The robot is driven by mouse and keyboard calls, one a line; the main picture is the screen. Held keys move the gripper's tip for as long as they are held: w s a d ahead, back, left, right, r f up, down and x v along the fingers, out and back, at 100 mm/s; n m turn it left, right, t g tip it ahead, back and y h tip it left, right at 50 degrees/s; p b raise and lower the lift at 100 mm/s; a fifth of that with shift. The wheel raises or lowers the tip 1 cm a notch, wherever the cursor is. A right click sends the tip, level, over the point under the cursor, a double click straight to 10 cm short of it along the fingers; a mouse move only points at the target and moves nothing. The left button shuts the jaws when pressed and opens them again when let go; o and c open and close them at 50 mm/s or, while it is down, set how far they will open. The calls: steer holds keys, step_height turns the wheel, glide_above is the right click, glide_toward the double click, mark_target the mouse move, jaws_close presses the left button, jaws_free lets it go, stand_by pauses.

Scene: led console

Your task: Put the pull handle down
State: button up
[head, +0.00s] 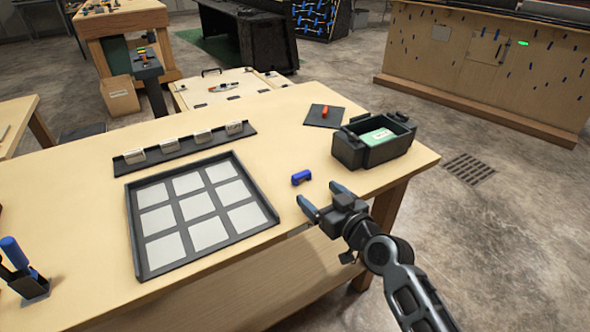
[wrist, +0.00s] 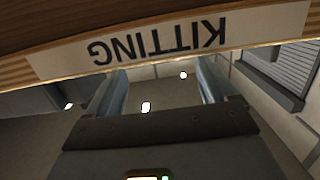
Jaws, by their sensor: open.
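A small blue piece (head: 301,178) lies on the wooden table near its front edge; it may be the pull handle, but it is too small to be sure. My gripper (head: 324,198) is open and empty at the table's front edge, just to the right of and nearer than the blue piece. In the wrist view, the two fingers (wrist: 164,92) stand apart with nothing between them. An orange piece (head: 324,112) stands on a dark square plate (head: 312,121) at the back of the table.
A tray of pale squares (head: 137,232) lies left, with a rack of pale blocks (head: 123,168) behind it. A dark bin (head: 348,152) stands right. A blue-handled tool (head: 14,252) stands far left. The wrist view shows a KITTING label (wrist: 160,48) close to the fingers.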

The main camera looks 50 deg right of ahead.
mark_target(304, 176)
steer(key=shift+d+r+p+x, duration=0.15)
steer(key=shift+p+x, duration=0.2)
steer(key=shift+x, duration=1)
steer(key=shift+d+r+p+x, duration=0.15)
steer(key=shift+p+x, duration=0.25)
steer(key=shift+x, duration=0.95)
steer(key=shift+r+p+x, duration=0.15)
steer(key=shift+p+x, duration=0.2)
steer(key=shift+x, duration=1)
steer(key=shift+c, duration=0.3)
steer(key=c, duration=1.1)
steer(key=shift+r, duration=0.5)
steer(key=shift+c, duration=0.2)
step_height(304, 176, up, 3)
steer(key=shift+r+p, duration=0.25)
steer(key=shift+p, duration=0.35)
steer(key=s+d+r+b, duration=0.3)
steer(key=s+d+r, duration=0.3)
steer(key=s+d, duration=0.2)
steer(key=shift+s+r, duration=0.25)
steer(key=shift+s, duration=0.15)
